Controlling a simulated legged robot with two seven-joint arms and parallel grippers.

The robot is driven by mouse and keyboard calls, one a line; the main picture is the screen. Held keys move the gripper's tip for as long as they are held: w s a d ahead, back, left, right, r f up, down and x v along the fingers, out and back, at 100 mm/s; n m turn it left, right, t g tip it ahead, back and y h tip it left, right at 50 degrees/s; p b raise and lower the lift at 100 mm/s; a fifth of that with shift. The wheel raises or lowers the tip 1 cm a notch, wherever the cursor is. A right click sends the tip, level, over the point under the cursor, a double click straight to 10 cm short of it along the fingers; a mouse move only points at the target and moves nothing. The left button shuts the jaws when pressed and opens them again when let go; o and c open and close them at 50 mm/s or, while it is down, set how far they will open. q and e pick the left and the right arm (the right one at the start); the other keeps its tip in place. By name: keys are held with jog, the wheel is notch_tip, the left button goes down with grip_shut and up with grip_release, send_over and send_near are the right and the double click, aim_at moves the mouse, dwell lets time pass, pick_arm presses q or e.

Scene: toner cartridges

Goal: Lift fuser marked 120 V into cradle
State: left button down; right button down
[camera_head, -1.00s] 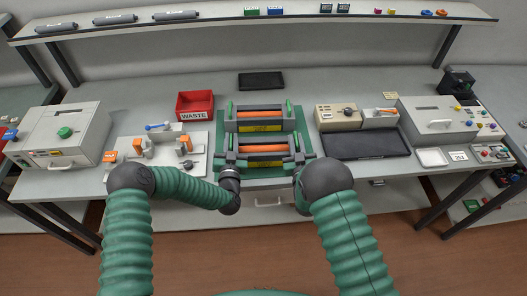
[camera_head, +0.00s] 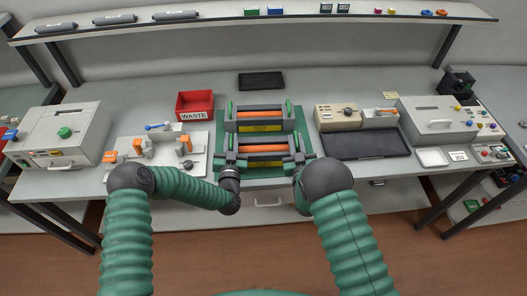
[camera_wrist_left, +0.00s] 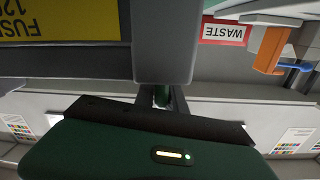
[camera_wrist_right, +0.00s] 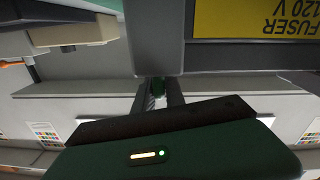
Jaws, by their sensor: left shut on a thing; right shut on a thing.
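Two grey fusers with orange rollers and yellow labels are on a green mat (camera_head: 206,178), one behind the other. The front fuser's yellow label reads FUSER 120 V in the right wrist view (camera_wrist_right: 258,18). It looks level; any gap beneath it is hidden. The back fuser (camera_head: 260,127) has upright green end handles. I cannot make out a separate cradle.
A red WASTE bin (camera_head: 195,104) stands behind left, and a grey fixture board (camera_head: 128,172) lies left. A dark tray (camera_head: 365,145) and a beige box (camera_head: 338,117) are at right. A black tray (camera_head: 261,81) lies behind, under a shelf (camera_head: 215,22).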

pick_arm(q)
jog(key=shift+a, duration=0.1)
pick_arm(e)
jog(key=shift+d, duration=0.15)
